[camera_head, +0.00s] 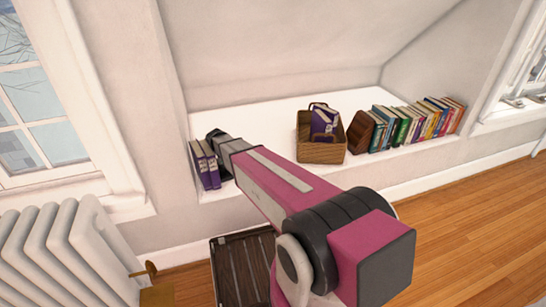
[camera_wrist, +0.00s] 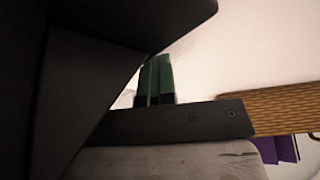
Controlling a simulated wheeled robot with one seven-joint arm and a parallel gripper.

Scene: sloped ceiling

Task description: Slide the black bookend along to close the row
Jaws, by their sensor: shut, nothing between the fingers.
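My gripper (camera_head: 213,134) is shut and empty at the left end of the white shelf. It is just behind and right of two upright purple books (camera_head: 204,165). A dark, mostly hidden shape (camera_head: 225,171) beside these books, under my arm, looks like the black bookend; I cannot tell whether it touches them. In the wrist view a large dark shape fills the left side, too close to identify with certainty. Two narrow green shapes stand together near the middle, behind a dark bar with screws; I cannot tell what they are.
A wicker basket (camera_head: 321,151) with purple books stands mid-shelf; its weave also shows in the wrist view (camera_wrist: 285,108). A brown wooden bookend (camera_head: 359,131) and a row of coloured books (camera_head: 418,122) stand right. Bare shelf (camera_head: 265,128) lies left of the basket. A dark slatted crate (camera_head: 242,268) is below.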

